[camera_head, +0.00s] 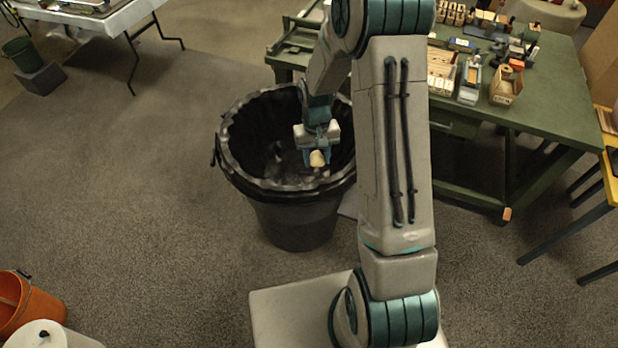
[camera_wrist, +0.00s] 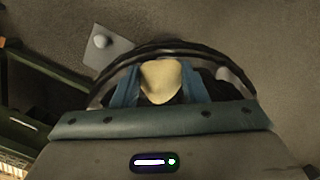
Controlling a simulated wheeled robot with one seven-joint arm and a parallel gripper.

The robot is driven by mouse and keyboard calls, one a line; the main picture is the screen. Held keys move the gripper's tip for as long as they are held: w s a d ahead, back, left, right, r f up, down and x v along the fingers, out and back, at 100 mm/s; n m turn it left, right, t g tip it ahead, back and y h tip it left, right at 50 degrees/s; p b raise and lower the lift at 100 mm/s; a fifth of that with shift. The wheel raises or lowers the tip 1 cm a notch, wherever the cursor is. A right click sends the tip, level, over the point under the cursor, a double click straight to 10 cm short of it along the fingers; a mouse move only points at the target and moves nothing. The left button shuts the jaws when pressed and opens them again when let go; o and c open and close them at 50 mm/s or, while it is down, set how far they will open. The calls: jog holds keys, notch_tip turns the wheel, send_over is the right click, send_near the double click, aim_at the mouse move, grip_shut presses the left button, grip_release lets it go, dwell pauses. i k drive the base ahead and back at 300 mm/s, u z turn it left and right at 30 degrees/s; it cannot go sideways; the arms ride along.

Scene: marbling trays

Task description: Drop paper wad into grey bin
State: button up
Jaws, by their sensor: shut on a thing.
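The paper wad (camera_head: 317,159) is small and cream-coloured. My gripper (camera_head: 317,157) is shut on it and, in the head view, appears over the opening of the large bin (camera_head: 235,178). The bin is dark grey with a black liner folded over its rim. In the wrist view the wad (camera_wrist: 161,80) sits between the two blue fingers, with the bin's curved dark rim (camera_wrist: 165,47) beyond it. How high the wad is above the rim is hard to tell. My arm hides part of the bin's right side.
A green workbench (camera_head: 560,95) with boxes and tools stands at the right behind my arm. A white folding table (camera_head: 110,22) is at the upper left. An orange bucket (camera_head: 40,308) stands at the lower left. The floor left of the bin is clear.

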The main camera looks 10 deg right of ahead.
aim_at(300, 178)
jog(key=i, duration=1)
